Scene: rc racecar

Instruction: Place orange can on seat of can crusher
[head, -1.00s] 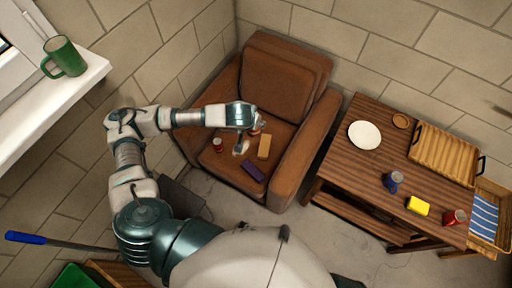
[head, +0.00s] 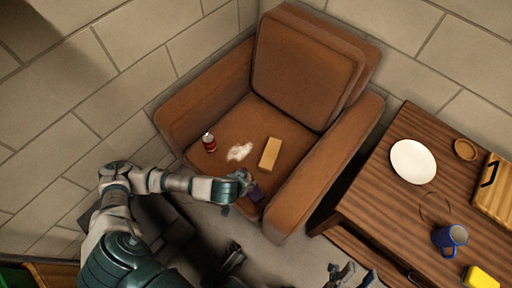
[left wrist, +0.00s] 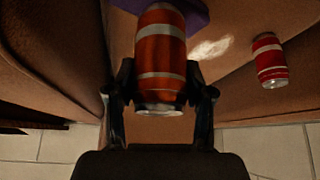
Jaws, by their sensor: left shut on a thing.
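My left gripper (head: 244,184) is over the front of the brown armchair's seat (head: 222,165). In the left wrist view its fingers (left wrist: 160,100) are shut around an orange can (left wrist: 161,50) with pale bands. In the head view this can is hard to make out. My right gripper (head: 290,264) is at the bottom edge, cut off, with its dark fingers wide apart and nothing seen between them. I cannot make out a can crusher in either view.
On the armchair seat are a red can (head: 209,142), a white patch (head: 239,152), a tan block (head: 270,154) and a purple block (head: 257,195), partly hidden. The wooden table (head: 385,205) at right bears a white plate (head: 413,161), blue mug (head: 450,238) and yellow block (head: 482,277).

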